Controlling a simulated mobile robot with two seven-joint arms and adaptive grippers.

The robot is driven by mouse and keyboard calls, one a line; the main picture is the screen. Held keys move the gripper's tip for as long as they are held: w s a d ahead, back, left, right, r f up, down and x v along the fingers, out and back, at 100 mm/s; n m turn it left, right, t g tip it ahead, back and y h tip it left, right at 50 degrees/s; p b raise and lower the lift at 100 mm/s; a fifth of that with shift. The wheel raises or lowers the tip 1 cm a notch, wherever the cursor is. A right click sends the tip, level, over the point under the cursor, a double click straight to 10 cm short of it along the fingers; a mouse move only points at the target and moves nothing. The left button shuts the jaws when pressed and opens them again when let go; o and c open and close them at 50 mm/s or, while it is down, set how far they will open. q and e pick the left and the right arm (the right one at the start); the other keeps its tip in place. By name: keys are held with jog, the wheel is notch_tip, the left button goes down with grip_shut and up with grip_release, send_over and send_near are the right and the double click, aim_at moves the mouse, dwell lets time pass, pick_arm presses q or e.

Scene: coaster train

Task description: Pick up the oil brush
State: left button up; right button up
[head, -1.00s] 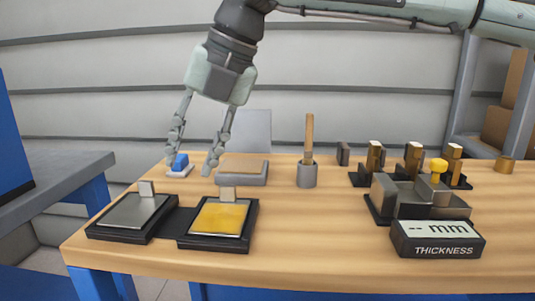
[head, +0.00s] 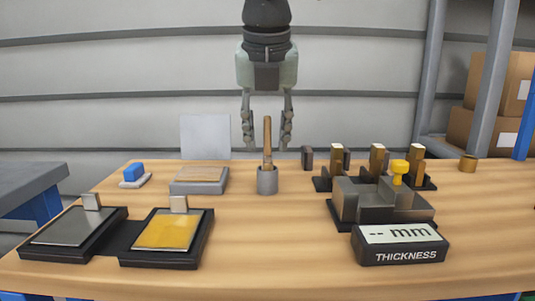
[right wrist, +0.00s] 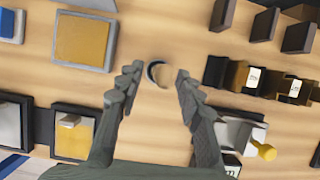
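The oil brush (head: 267,140) appears as an upright wooden handle standing in a grey cup (head: 267,182) in the middle of the table. Its lower end is hidden inside the cup. My right gripper (head: 267,147) points down at the brush, with its fingers apart on either side of the handle in the head view. In the right wrist view, the round cup (right wrist: 151,72) shows between the open fingers (right wrist: 156,80), seen from above. The gripper holds nothing. My left gripper is not in view.
Left of the cup are a tan-topped block (head: 199,181), a blue block (head: 133,172) and two black-framed plates, one yellow (head: 168,230). To the right stand several upright blocks (head: 377,160), a metal fixture with a yellow knob (head: 399,168) and a thickness display (head: 400,246). The table's front middle is clear.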

jog(key=shift+x, duration=1.4)
grip_shut()
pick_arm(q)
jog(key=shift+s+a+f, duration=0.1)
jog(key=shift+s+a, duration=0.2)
pick_arm(e)
jog(key=shift+r, duration=0.2)
